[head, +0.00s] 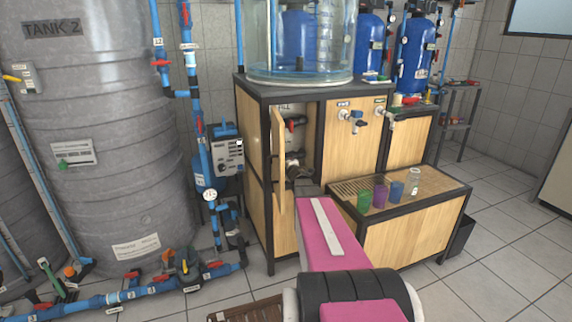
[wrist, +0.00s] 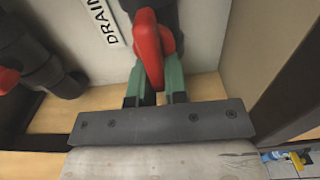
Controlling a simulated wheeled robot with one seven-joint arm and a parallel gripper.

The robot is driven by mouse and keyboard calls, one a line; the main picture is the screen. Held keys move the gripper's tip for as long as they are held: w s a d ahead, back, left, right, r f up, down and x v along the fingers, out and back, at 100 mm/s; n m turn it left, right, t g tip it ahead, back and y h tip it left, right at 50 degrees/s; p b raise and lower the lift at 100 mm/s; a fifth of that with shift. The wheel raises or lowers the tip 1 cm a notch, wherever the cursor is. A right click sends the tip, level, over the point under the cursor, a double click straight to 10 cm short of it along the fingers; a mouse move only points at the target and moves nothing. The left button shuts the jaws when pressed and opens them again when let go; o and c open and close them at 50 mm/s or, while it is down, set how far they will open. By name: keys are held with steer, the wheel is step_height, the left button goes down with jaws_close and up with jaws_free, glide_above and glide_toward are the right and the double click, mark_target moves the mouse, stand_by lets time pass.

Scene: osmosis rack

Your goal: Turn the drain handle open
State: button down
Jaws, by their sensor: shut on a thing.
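The red drain handle (wrist: 148,45) is in the wrist view, on a dark valve beside a white label reading DRAIN (wrist: 103,20). My gripper (wrist: 156,78) has its two green fingers on either side of the handle, shut on it. The lower end of the handle is between the fingers. In the head view my arm reaches toward the open cabinet (head: 255,155) under the clear tank. I cannot make out the drain handle clearly there.
A second dark pipe (wrist: 40,62) with a red handle (wrist: 8,78) is to the left in the wrist view. The open cabinet door (head: 278,165) stands left of the opening. A low bench (head: 420,222) with several colored cups is to the right.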

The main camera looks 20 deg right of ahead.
stand_by(0.5)
steer(key=c, duration=1.1)
jaws_free()
steer(key=shift+c, duration=0.2)
steer(key=s, duration=1.1)
steer(key=shift+d, duration=0.15)
